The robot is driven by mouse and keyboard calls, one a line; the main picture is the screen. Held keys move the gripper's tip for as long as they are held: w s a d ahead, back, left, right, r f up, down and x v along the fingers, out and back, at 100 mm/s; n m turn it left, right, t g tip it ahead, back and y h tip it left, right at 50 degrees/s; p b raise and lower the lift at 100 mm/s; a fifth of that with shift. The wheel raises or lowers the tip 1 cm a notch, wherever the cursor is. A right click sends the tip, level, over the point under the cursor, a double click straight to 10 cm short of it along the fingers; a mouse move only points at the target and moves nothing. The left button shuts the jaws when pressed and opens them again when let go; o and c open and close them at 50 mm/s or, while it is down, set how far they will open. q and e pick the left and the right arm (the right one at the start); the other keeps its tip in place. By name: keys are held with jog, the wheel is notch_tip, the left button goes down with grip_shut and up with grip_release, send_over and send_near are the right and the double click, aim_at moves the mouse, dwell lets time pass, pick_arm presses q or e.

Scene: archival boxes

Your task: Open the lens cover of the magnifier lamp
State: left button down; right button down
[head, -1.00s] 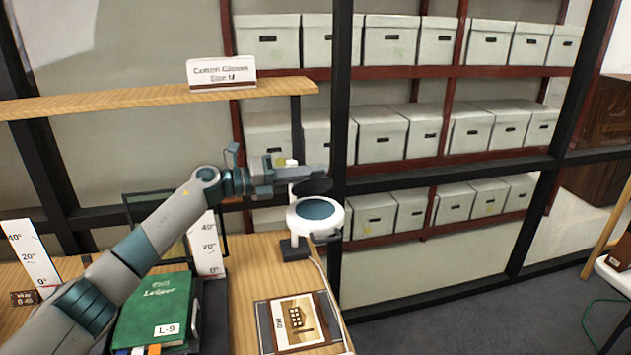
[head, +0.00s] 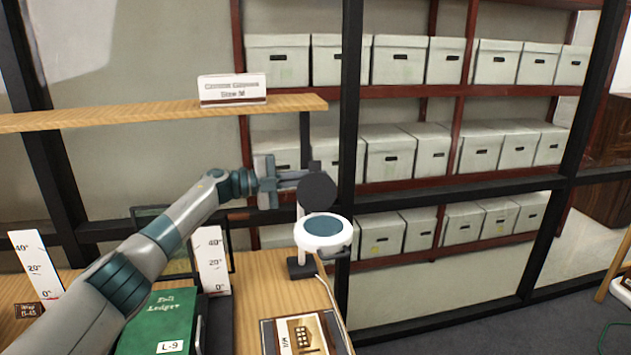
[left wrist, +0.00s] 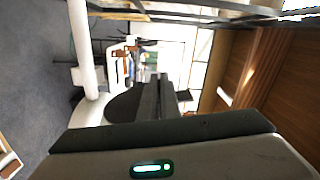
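The magnifier lamp (head: 297,240) stands on the wooden desk, with a white ring around a blue-grey lens (head: 323,226). Its round dark lens cover (head: 317,191) is raised above the lens, steeply tilted with its face towards the head camera. My left gripper (head: 308,174) is at the upper left edge of the cover. In the left wrist view, the dark fingers (left wrist: 163,97) lie close together beside the cover (left wrist: 124,106), and the lamp's white post (left wrist: 82,50) is at the left. Whether the fingers touch the cover is unclear. My right gripper is out of view.
A green ledger (head: 160,315) and a framed card (head: 299,336) lie on the desk near the lamp. An angle gauge card (head: 211,260) stands behind the ledger. A wooden shelf (head: 150,112) with a sign is above my left arm. Dark metal posts stand close behind the lamp.

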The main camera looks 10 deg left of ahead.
pick_arm(q)
jog(key=shift+w+n, duration=0.25)
jog(key=shift+n, duration=0.05)
jog(key=shift+f, duration=0.1)
jog(key=c, duration=2)
grip_release()
jog(key=shift+a, duration=0.2)
